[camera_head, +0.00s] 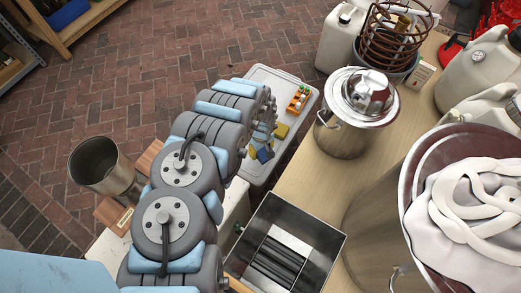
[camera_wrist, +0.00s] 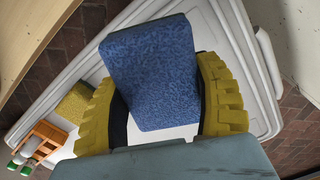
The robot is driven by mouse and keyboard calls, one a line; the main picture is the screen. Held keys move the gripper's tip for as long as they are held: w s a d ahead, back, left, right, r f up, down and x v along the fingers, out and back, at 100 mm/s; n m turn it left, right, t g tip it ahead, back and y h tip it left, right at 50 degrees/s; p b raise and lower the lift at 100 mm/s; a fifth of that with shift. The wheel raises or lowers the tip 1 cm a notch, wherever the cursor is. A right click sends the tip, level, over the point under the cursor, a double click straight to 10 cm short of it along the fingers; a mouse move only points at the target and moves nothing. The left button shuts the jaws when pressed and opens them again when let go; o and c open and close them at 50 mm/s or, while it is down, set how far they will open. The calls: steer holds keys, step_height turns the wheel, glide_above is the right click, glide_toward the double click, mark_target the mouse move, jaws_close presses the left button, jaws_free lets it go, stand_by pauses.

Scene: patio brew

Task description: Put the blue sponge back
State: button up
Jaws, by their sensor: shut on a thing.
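The blue sponge (camera_wrist: 150,65) is a flat block held between the two ridged yellow fingers of my gripper (camera_wrist: 158,80) in the wrist view. My gripper is shut on it. In the head view the gripper (camera_head: 261,152) and a small blue part of the sponge (camera_head: 265,155) are over the near end of a pale grey tray or lid (camera_head: 262,75). I cannot tell whether the sponge touches the tray. A yellow sponge (camera_wrist: 76,103) lies on the tray beside the left finger in the wrist view, and it also shows in the head view (camera_head: 282,131).
An orange rack (camera_head: 298,98) with small bottles stands on the tray near the yellow sponge. A wooden table (camera_head: 310,180) to the right carries a lidded steel pot (camera_head: 357,130), a large pot (camera_head: 375,220) and an open metal box (camera_head: 325,240). A steel pot (camera_head: 98,165) stands left.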

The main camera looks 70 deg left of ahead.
steer(key=shift+w+a+f+b, duration=0.25)
steer(key=shift+a+f+b, duration=0.5)
steer(key=shift+a+f, duration=0.3)
steer(key=shift+f, duration=0.2)
steer(key=shift+a+f, duration=0.1)
steer(key=shift+f, duration=0.1)
step_height(320, 180, down, 3)
steer(key=shift+r+b, duration=0.15)
steer(key=shift+b, duration=0.7)
steer(key=shift+w, duration=0.1)
steer(key=o, duration=1.2)
steer(key=shift+f, duration=0.2)
steer(key=shift+r, duration=0.1)
steer(key=shift+r+p, duration=2.35)
steer(key=shift+r, duration=3.65)
